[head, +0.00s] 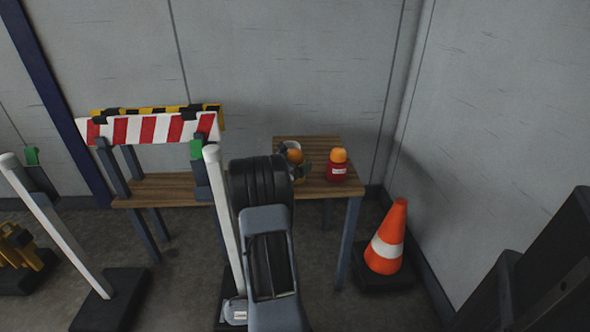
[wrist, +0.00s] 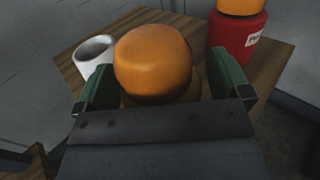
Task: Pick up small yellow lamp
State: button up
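The small yellow lamp (wrist: 153,62) has a rounded orange top, and a little of its yellowish base shows below in the wrist view. In the head view its orange top (head: 296,157) shows on the wooden table, with the rest partly hidden behind my arm and gripper. My gripper (wrist: 163,75) is open, with one green finger on each side of the lamp. A gap shows between the lamp's top and the right finger. Contact at the base is hidden by the gripper body.
A red lamp (head: 337,172) with an orange top and white label stands right of it on the table (head: 315,188). A white cup (wrist: 94,52) is close behind the left finger. A striped barrier (head: 150,129) stands left, a traffic cone (head: 386,240) right. Walls close the back and right.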

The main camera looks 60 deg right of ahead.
aim_at(290, 156)
jog(key=c, duration=0.9)
jog(key=shift+r, duration=0.5)
notch_tip(290, 156, up, 2)
jog(key=shift+r+p, duration=0.25)
jog(key=shift+p, duration=0.4)
jog(key=s+a+r+p, duration=0.1)
jog(key=a+r+p, duration=0.1)
jog(key=a+r, duration=0.2)
jog(key=a+r+p, duration=0.2)
jog(key=a+r, duration=0.3)
jog(key=a, duration=0.5)
jog(key=shift+s+r+p, duration=0.3)
jog(key=shift+s, duration=0.05)
